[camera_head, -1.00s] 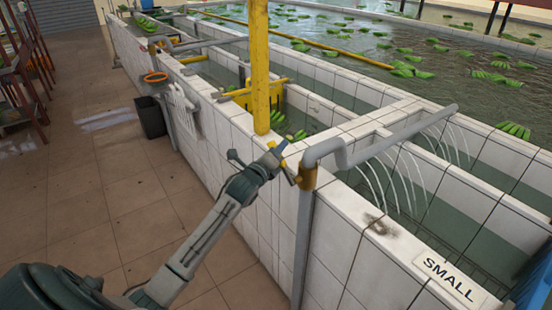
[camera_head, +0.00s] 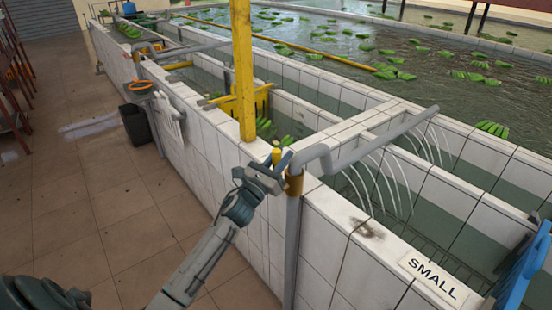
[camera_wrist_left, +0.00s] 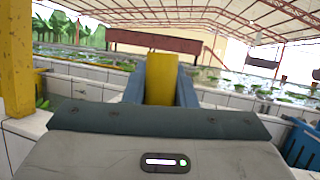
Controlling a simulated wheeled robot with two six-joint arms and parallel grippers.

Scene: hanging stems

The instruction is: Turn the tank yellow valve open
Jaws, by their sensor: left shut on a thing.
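The yellow valve handle (camera_head: 276,156) sits beside the brass-coloured valve body (camera_head: 294,184) on the grey pipe at the tank's near wall. My left gripper (camera_head: 279,164) is at the valve, shut on the handle. In the left wrist view the yellow handle (camera_wrist_left: 161,78) stands upright between the two blue-grey fingers of my left gripper (camera_wrist_left: 160,88). The white-tiled tank (camera_head: 350,225) runs alongside. Water jets fall from the pipe's horizontal part into the tank. My right gripper is in neither view.
A yellow post (camera_head: 243,70) rises from the tank wall just left of the valve. A grey pipe (camera_head: 380,138) crosses the tank. A "SMALL" sign (camera_head: 433,278) lies on the wall top, with a blue crate (camera_head: 522,268) to its right.

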